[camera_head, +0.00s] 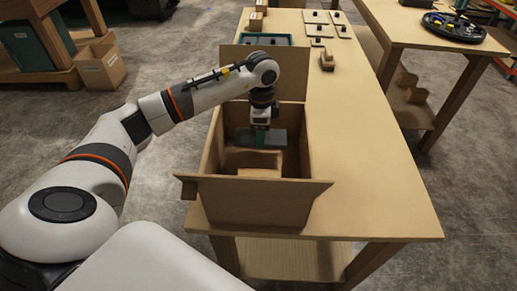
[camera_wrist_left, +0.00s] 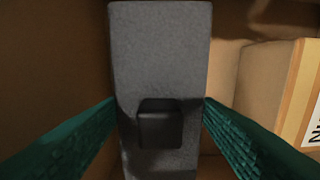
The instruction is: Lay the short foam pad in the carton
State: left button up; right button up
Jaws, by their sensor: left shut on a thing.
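The carton (camera_head: 305,203) stands open on the near part of the table, with its flaps spread. My left gripper (camera_head: 261,137) reaches down into it from above. The gripper is shut on the short foam pad (camera_head: 277,139), a dark grey slab. A small black block (camera_wrist_left: 160,123) shows on the pad's face. I cannot tell whether the pad touches anything beneath it. My right gripper is not in view.
A brown cardboard piece (camera_head: 253,160) sits inside the carton, near the pad. A box with a white label (camera_wrist_left: 307,95) shows at the right in the left wrist view. The table (camera_head: 375,165) is clear to the carton's right. Small parts and a teal tray (camera_head: 264,39) lie farther back.

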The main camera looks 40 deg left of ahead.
aim_at(261, 155)
pick_arm(q)
jog(key=shift+d+f, duration=0.1)
jog(key=shift+f, duration=3.15)
jog(key=shift+f, duration=0.1)
jog(key=o, duration=1)
jog(key=shift+o, duration=0.2)
notch_tip(261, 155, up, 12)
jog(key=shift+r+b, duration=0.15)
jog(key=shift+b, duration=0.25)
